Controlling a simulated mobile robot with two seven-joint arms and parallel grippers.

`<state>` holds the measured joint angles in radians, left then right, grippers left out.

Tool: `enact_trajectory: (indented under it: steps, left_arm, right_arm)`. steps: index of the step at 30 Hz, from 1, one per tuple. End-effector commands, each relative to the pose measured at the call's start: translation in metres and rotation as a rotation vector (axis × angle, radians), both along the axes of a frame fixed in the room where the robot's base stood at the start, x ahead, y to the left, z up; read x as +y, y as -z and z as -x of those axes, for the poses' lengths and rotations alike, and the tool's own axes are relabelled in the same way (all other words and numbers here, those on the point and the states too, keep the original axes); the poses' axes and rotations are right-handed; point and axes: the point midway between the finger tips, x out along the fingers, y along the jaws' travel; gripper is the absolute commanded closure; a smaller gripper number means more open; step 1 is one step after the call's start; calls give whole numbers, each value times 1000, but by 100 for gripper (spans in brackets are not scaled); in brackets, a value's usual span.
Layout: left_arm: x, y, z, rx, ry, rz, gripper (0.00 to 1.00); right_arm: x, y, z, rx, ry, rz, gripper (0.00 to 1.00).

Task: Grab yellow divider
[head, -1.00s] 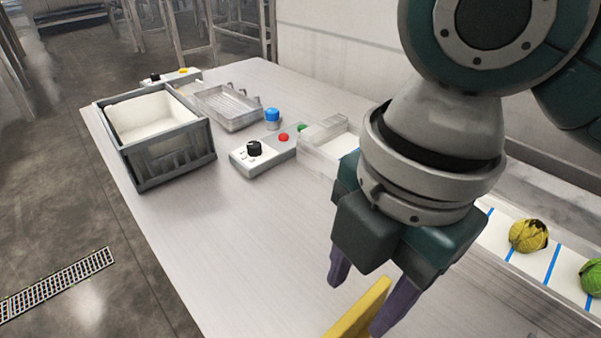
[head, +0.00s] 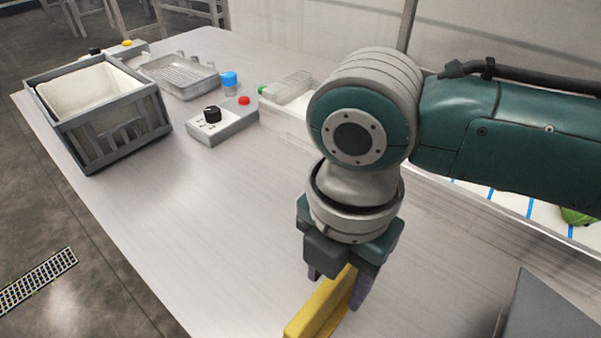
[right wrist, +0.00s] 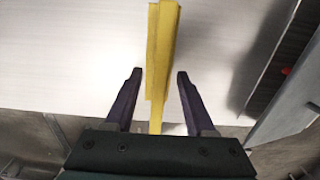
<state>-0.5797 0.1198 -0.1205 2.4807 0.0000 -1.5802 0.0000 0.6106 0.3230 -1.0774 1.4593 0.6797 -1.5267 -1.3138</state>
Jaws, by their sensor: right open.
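The yellow divider (head: 318,312) stands on the steel table near its front edge in the head view. It is a thin yellow piece, and its near end runs out of the picture. My right gripper (head: 335,290) is open and low over the divider, with one purple finger on each side of it. In the right wrist view the divider (right wrist: 162,62) runs between the two fingertips (right wrist: 160,73), with a gap on both sides. My left gripper is not in view.
A grey crate with a white liner (head: 150,108) stands at the table's far left. A control box (head: 222,122) with a black knob and a clear tray (head: 180,75) are nearby. A conveyor (head: 500,200) runs along the right. A grey box (head: 545,310) is at lower right.

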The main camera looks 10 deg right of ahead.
Motion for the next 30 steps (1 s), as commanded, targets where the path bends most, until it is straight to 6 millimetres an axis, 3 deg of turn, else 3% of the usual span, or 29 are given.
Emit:
enact_trajectory:
  steps: [7,22,30]
  left_arm:
    - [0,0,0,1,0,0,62]
    - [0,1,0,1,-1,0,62]
    - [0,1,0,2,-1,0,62]
  right_arm:
    - [0,2,0,-1,-1,1,45]
    - [0,2,0,-1,0,1,100]
    - [0,2,0,-1,0,1,100]
